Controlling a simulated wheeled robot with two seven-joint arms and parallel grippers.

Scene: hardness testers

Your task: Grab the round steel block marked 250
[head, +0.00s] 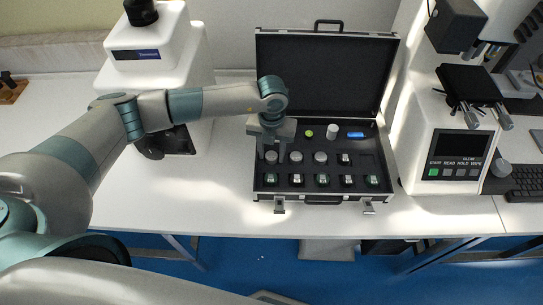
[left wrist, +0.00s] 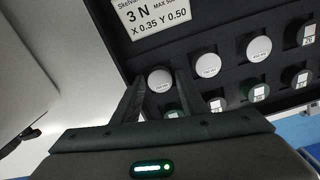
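The open black case (head: 262,190) holds rows of round blocks. Three pale round-topped blocks stand in the second row from the front: left block (head: 271,157), middle block (head: 296,157) and right block (head: 320,157). I cannot read 250 on any of them. My left gripper (head: 271,160) points down over the case, fingers open on either side of the left block. In the left wrist view this block (left wrist: 160,80) shows between the fingertips, its print too small to read; the middle block (left wrist: 208,64) and right block (left wrist: 258,48) stand beside it. My right gripper is out of view.
Darker-sided blocks (head: 322,180) fill the front row. A green disc (head: 309,133), a white cylinder (head: 332,131) and a blue item (head: 355,134) lie behind. A white tester (head: 160,60) stands left of the case, another (head: 425,130) right. The front table strip is clear.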

